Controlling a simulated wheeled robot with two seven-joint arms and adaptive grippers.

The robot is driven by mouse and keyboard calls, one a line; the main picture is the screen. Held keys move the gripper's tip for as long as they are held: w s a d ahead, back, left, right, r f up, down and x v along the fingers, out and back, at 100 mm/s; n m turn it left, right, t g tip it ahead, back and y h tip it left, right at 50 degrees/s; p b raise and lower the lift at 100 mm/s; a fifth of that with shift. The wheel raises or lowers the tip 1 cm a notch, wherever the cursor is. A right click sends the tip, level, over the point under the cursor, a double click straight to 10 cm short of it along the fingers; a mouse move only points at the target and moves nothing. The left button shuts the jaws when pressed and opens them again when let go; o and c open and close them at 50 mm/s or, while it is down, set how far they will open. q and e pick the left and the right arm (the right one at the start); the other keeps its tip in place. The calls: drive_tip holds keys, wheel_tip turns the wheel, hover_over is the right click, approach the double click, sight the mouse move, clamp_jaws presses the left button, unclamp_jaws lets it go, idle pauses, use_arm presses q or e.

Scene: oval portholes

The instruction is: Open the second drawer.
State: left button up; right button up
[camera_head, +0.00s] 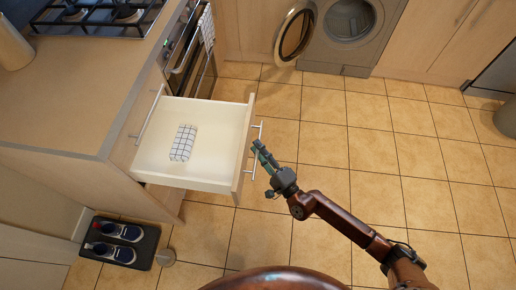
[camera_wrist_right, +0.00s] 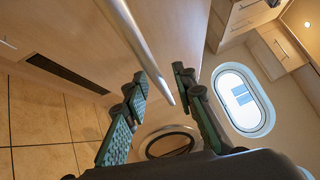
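A drawer (camera_head: 205,113) is pulled far out of the cabinet, below a shut top front with its own bar handle (camera_head: 148,116). It has a white inside and a wooden front. A checked cloth (camera_head: 183,142) lies in it. My right gripper (camera_head: 262,157) is at the bar handle (camera_head: 259,135) on the front of this drawer. In the right wrist view the fingers (camera_wrist_right: 160,105) are spread apart, and a metal bar (camera_wrist_right: 143,45) reaches in between them. I cannot tell whether a finger touches the bar. My left gripper is out of view.
A counter (camera_head: 70,95) with a gas hob (camera_head: 100,15) stands at the left. A washing machine (camera_head: 352,20) and an open round door (camera_head: 294,34) are at the back. Shoes (camera_head: 118,231) sit on a dark tray at lower left. The tiled floor (camera_head: 400,160) at right is clear.

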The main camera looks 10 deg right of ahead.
drive_tip(key=v, duration=1.1)
drive_tip(key=shift+s+d, duration=0.2)
drive_tip(key=shift+s, duration=0.1)
